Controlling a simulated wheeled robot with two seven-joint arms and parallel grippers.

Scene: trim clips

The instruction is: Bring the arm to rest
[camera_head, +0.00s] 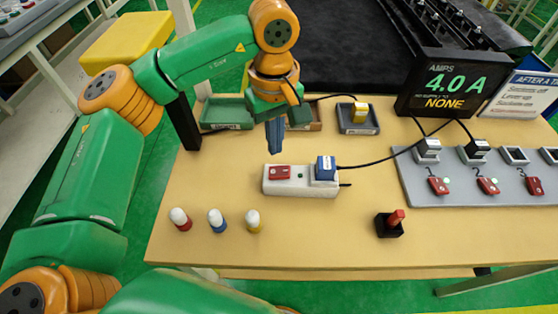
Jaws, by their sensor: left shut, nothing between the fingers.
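My left arm comes in from the left, green with orange joints. Its gripper (274,140) points down above the table (330,235), over the back edge of the white power strip (300,188). The fingers are closed together with nothing between them. The strip carries a red switch piece (279,172) and a blue plug (325,168) with a black cable. I cannot tell exactly how high the fingertips are above the strip. My right gripper does not show.
Several coloured-and-white pegs, including a red one (180,218), stand at the front left. A black box with a red lever (390,223) stands front right. Black cables cross the table.

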